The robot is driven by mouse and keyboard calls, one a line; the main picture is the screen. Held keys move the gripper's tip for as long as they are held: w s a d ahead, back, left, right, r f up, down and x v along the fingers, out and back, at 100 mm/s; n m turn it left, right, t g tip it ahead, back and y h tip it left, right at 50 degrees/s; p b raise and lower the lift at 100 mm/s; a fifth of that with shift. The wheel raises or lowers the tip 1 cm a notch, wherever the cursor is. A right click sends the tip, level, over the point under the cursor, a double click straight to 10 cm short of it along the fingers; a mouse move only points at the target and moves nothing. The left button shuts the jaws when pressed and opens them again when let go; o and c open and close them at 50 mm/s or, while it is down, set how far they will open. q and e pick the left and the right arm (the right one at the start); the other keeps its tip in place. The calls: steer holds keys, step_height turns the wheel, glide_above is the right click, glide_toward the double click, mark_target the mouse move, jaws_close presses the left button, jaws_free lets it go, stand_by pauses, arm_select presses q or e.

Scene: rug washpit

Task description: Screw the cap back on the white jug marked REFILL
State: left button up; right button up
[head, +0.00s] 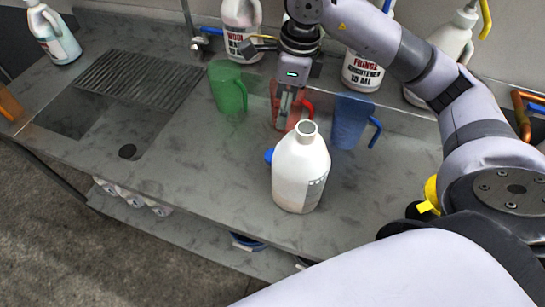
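A white jug (298,180) stands upright near the front of the grey bench. Its mouth (307,128) is open, with no cap on it. Its label is turned to the right and I cannot read it. A blue cap-like piece (269,156) shows at the jug's left edge, partly hidden behind it. My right gripper (288,118) points down behind the jug, in front of a red measuring jug. Its fingers look close together, but I cannot tell whether they are shut. I see nothing clearly held. My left gripper is not in view.
Red (307,105), green (228,88) and blue (352,120) measuring jugs stand close behind the white jug. Labelled bottles (240,30) (362,72) line the wall. A sink with a ribbed drainer (135,82) lies left.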

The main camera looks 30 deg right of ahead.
steer(key=p, duration=0.3)
glide_above(273, 152)
steer(key=s, duration=0.2)
steer(key=f, duration=1.1)
steer(key=shift+w+d, duration=0.15)
steer(key=shift+w, duration=0.1)
steer(key=shift+f, duration=0.6)
steer(key=f+p, duration=0.2)
steer(key=f, duration=0.1)
steer(key=f+p, duration=0.1)
steer(key=shift+w+a+f, duration=0.2)
steer(key=shift+a, duration=0.1)
steer(key=shift+f, duration=0.35)
steer(key=shift+w, duration=0.1)
steer(key=c, duration=0.8)
